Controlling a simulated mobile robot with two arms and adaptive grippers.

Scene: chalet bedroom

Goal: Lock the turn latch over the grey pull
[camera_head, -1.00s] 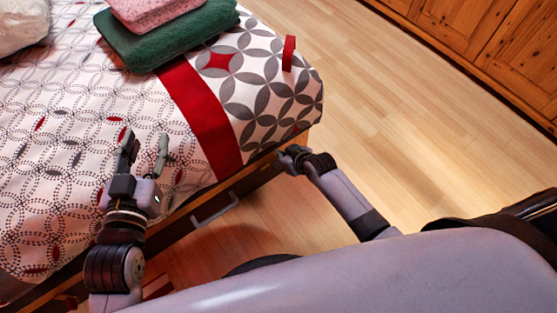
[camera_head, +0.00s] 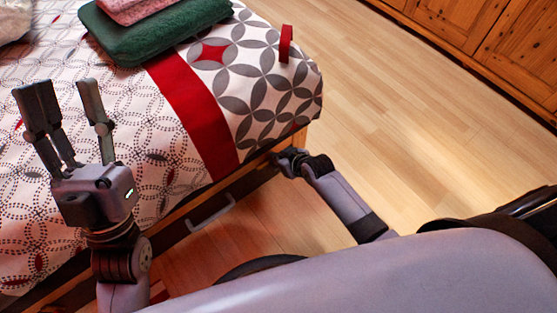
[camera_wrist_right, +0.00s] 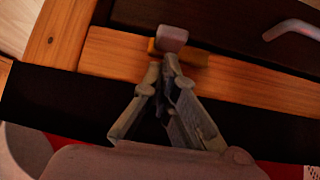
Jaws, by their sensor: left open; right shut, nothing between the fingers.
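The grey pull (camera_head: 212,212) is a bar handle on the dark drawer front under the bed; it also shows at the upper right of the right wrist view (camera_wrist_right: 293,29). In that view, a turn latch, with a pale pinkish knob (camera_wrist_right: 172,37) and a short orange-brown bar (camera_wrist_right: 192,56), sits on the wooden rail near the dark drawer front. My right gripper (camera_head: 281,160) is shut and empty at the bed's corner; its fingertips (camera_wrist_right: 165,66) are right at the latch and partly cover it. Contact cannot be told. My left gripper (camera_head: 64,92) is open and empty above the bed.
The bed (camera_head: 150,165) has a patterned cover with a red band. A green folded blanket (camera_head: 160,35) with a pink one on top lies on it. The wooden floor (camera_head: 400,120) is clear up to the wooden cabinet (camera_head: 515,45).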

